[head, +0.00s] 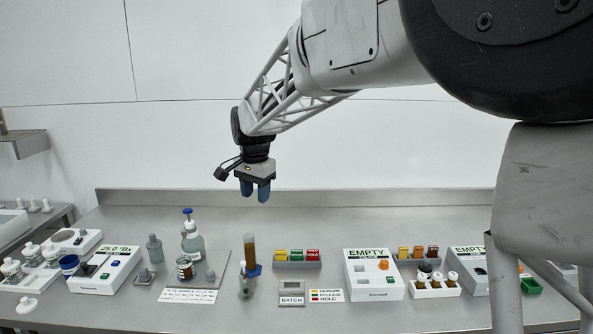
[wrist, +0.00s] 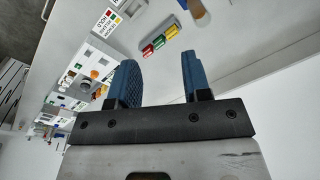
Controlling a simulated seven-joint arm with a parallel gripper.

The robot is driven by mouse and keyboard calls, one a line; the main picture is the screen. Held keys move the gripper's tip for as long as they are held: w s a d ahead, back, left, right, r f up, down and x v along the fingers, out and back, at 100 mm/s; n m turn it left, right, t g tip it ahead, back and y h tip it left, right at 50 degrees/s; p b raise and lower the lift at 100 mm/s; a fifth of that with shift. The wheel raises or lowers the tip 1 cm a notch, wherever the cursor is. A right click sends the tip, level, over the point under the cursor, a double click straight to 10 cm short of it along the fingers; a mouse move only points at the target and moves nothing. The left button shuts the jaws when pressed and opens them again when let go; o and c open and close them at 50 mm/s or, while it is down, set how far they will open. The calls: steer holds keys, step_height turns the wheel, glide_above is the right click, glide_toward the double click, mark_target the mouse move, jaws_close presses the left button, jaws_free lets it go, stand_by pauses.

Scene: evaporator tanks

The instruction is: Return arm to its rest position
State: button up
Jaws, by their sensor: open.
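My gripper (head: 255,189) hangs in the air above the back of the steel bench in the head view, its two blue fingers pointing down. The fingers are apart and nothing is between them. In the wrist view my gripper (wrist: 160,82) also shows open and empty, with the bench top beyond it. My arm comes in from the upper right and is bent down at the wrist. The gripper touches nothing.
Below stand a brown-filled tube (head: 250,249), a tray of coloured blocks (head: 297,258), a pump bottle (head: 192,242) and a 25.0 °Bx meter (head: 104,266). To the right are an EMPTY-labelled unit (head: 374,275) and a vial rack (head: 435,287). The air around the gripper is clear.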

steer(key=s+d+r+n, duration=0.2)
steer(key=s+d, duration=0.9)
steer(key=d, duration=0.2)
steer(key=s+d+f+n, duration=0.1)
steer(key=s+d+f, duration=0.2)
steer(key=s, duration=0.6)
steer(key=s+d+f+n+t, duration=0.1)
steer(key=s+d+f, duration=0.2)
steer(key=s+d, duration=0.4)
steer(key=s+d+f+n, duration=0.2)
steer(key=s+d, duration=0.4)
steer(key=s, duration=0.7)
steer(key=shift+s+f+t, duration=0.25)
steer(key=shift+f+t, duration=0.15)
steer(key=shift+f, duration=0.25)
